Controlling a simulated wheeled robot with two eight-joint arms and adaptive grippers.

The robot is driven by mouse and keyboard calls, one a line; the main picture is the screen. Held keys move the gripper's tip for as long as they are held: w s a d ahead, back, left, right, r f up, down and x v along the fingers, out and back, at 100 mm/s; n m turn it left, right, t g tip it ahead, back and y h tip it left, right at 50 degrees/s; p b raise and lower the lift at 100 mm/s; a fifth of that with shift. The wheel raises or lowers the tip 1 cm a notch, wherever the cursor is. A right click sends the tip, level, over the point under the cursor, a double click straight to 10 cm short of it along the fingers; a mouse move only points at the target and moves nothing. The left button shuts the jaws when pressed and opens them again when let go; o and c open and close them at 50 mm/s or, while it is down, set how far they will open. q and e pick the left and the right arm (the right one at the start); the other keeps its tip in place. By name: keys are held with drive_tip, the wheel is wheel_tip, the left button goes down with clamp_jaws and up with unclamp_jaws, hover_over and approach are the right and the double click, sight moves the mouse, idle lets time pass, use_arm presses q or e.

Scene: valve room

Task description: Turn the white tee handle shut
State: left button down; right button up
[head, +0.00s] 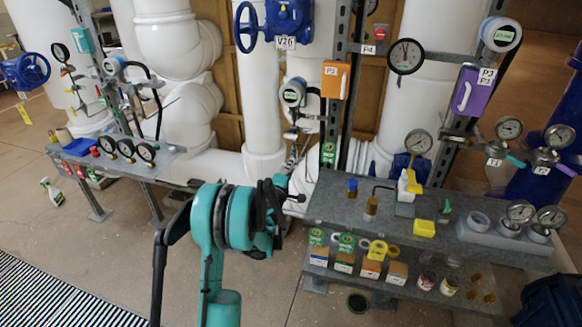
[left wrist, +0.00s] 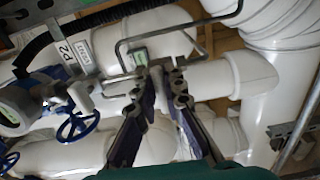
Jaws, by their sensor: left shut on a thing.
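My left gripper (head: 291,163) reaches in beyond the teal arm, low in front of the white pipes and below a round transmitter (head: 293,92). In the left wrist view its two dark fingers (left wrist: 167,77) come up from the bottom, with their tips close together. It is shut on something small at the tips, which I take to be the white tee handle. The fingers hide most of it, and I cannot tell how far the handle is turned. A small green-and-white tag (left wrist: 139,58) shows just behind the fingertips. My right gripper is not in view.
Bent grey tubing (left wrist: 122,60) runs close around the fingertips. A blue handwheel (left wrist: 77,128) is at the left in the wrist view. A grey bench (head: 330,205) with gauges and small parts stands at right.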

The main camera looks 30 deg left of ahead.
use_arm(q)
drive_tip(key=c, duration=1.6)
unclamp_jaws()
drive_tip(key=v, duration=1.2)
drive_tip(key=shift+f, duration=0.1)
